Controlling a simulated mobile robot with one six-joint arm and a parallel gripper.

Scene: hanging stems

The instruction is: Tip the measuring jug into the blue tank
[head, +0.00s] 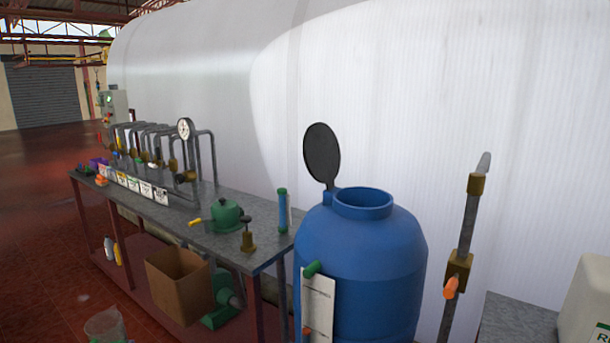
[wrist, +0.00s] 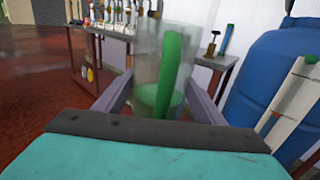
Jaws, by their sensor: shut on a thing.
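The clear measuring jug (wrist: 147,62) is between the two grey fingers of my gripper (wrist: 163,92) in the wrist view, and the gripper is shut on it. The jug looks about upright, with a curved green handle and green at its base; I cannot tell what is inside. Its top also shows at the bottom left of the head view (head: 104,325), well below and left of the tank mouth. The blue tank (head: 366,265) stands right of centre. Its round top opening is uncovered, and its black lid (head: 322,156) is swung up behind. The tank also shows at the right of the wrist view (wrist: 270,75).
A grey bench (head: 212,232) with pipes, a gauge (head: 185,129), valves and a green pot (head: 226,214) runs left of the tank. A cardboard box (head: 180,284) sits beneath it. A white panel (head: 318,300) fronts the tank; an upright pipe (head: 465,235) stands to its right.

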